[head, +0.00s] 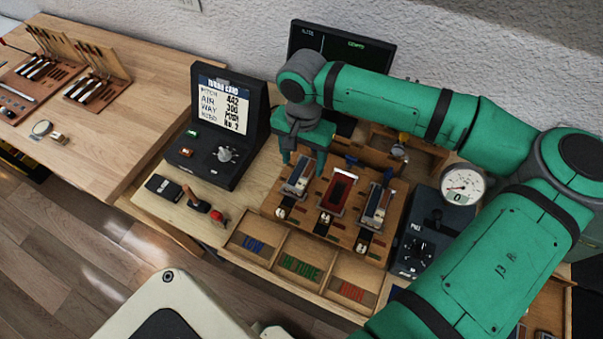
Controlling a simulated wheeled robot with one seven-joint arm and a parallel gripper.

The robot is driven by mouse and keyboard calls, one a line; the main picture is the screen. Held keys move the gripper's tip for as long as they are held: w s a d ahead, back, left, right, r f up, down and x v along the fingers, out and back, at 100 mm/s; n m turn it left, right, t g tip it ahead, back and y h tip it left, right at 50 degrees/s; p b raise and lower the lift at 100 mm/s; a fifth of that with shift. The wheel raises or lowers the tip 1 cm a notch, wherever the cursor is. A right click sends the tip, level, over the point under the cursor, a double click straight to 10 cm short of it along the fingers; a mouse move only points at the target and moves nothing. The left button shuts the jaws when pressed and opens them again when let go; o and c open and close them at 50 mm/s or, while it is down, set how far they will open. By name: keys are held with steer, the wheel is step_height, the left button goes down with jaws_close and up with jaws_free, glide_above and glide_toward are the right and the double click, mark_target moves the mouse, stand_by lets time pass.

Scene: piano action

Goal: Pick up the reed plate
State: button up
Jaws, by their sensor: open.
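Three small plate-like pieces stand in a row on a wooden board (290,228). The left one (297,183) is silvery with a blue-grey side, the middle one (338,191) has a dark red face in a pale frame, and the right one (375,209) looks silvery like the left. I cannot tell which is the reed plate the task names. My gripper (304,166) is open, its green fingers pointing down just above and behind the left piece. The fingers look empty; I cannot tell whether they touch it.
A tray with compartments marked LOW (253,244), IN TUNE (300,266) and HIGH (350,289) lies in front of the board. A black console with a card (222,112) stands left. A pressure gauge (463,185) and black box stand right. My arm covers the right side.

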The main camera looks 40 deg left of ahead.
mark_target(302, 172)
steer(key=shift+w+a+f, duration=0.1)
steer(key=shift+a+f, duration=0.05)
steer(key=shift+f, duration=1.15)
steer(key=shift+w+a+f, duration=0.1)
steer(key=shift+f, duration=1.15)
steer(key=c, duration=1.2)
